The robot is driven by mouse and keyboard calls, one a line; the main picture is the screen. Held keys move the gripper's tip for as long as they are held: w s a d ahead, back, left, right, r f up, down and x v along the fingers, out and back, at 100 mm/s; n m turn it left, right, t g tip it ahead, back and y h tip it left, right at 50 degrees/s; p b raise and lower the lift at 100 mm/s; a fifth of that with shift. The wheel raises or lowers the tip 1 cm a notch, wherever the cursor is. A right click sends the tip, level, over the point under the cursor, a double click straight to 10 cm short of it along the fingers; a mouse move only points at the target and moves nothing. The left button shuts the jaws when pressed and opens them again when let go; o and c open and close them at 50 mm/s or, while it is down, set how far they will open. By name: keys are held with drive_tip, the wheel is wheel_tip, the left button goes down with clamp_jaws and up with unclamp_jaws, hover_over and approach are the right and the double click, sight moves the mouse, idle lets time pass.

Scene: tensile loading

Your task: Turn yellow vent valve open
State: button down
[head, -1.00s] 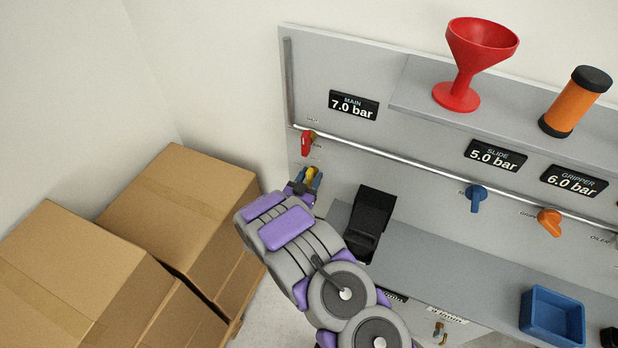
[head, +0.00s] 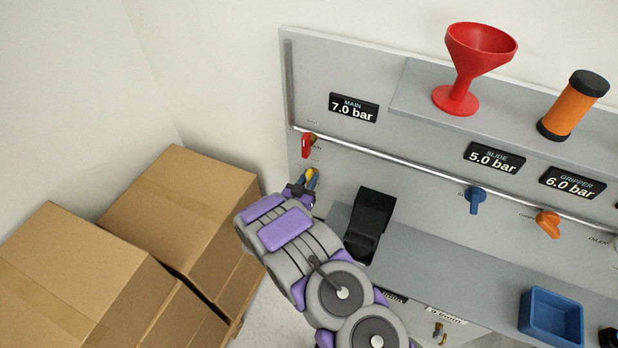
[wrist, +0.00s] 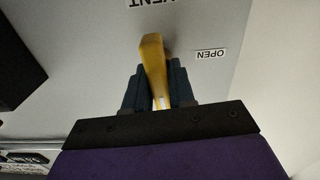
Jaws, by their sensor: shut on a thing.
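The yellow vent valve handle (wrist: 153,62) stands out from the grey panel in the wrist view, and its lower part sits between my dark fingers. My gripper (wrist: 160,90) is shut on it. A VENT label (wrist: 152,3) is on the panel above the handle, and an OPEN label (wrist: 210,54) is to its right. The handle points nearly straight up and down in the wrist view, tilted slightly. In the head view the yellow handle (head: 311,175) shows small at my gripper (head: 308,184), below the red valve; my arm hides part of it.
A red valve (head: 306,145) is just above my gripper. A black holder (head: 369,222) stands to the right of my arm. Blue (head: 474,198) and orange (head: 548,222) valves are further right on the panel. Cardboard boxes (head: 180,215) fill the left.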

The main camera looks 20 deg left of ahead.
drive_tip(key=n+p, duration=0.1)
drive_tip(key=n, duration=0.1)
drive_tip(key=n+p, duration=0.1)
drive_tip(key=shift+a+r+p, duration=0.25)
drive_tip(key=shift+r+p, duration=0.05)
drive_tip(key=shift+p, duration=0.05)
drive_tip(key=n+p, duration=0.1)
drive_tip(key=n, duration=0.1)
drive_tip(key=n+p, duration=0.1)
drive_tip(key=n, duration=0.2)
drive_tip(key=shift+a+f+n, duration=0.15)
drive_tip(key=shift+a+n, duration=0.05)
drive_tip(key=shift+n, duration=0.1)
drive_tip(key=n, duration=0.4)
drive_tip(key=shift+a+f, duration=0.1)
drive_tip(key=shift+f, duration=0.1)
drive_tip(key=shift+f+n, duration=0.15)
drive_tip(key=shift+n, duration=2.25)
